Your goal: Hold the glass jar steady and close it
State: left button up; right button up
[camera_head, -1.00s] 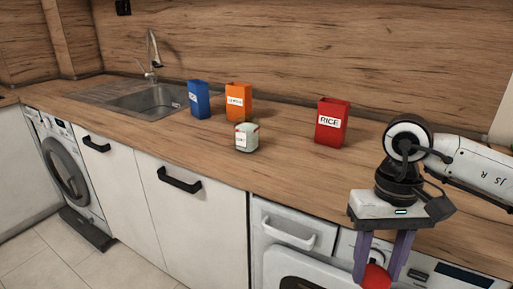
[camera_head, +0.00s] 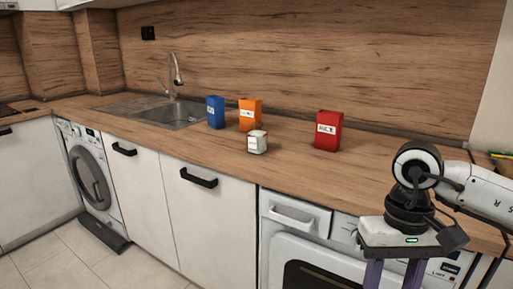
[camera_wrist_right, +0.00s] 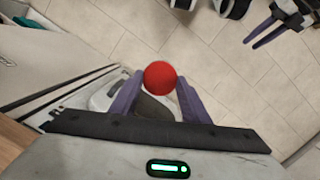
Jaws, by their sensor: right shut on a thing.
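The small glass jar (camera_head: 257,142) stands upright on the wooden worktop in the head view, with pale contents and a white label. No lid can be seen on it. My right gripper (camera_wrist_right: 161,80) is shut on a round red lid (camera_wrist_right: 161,76), which shows between its purple fingers in the right wrist view, above the floor in front of the worktop. The right fingertips and lid are out of the head view. My left gripper (camera_wrist_right: 249,44) shows at the top right of the wrist view, empty, its fingers apart; both grippers are away from the jar.
A blue box (camera_head: 215,112), an orange box (camera_head: 250,114) and a red rice box (camera_head: 328,130) stand behind and beside the jar. A sink (camera_head: 175,115) lies to the left. The worktop (camera_head: 300,165) in front of the red box is clear.

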aim_at(258, 133)
jog(key=u, duration=1.45)
jog(key=i, duration=0.95)
jog(key=z, duration=1.8)
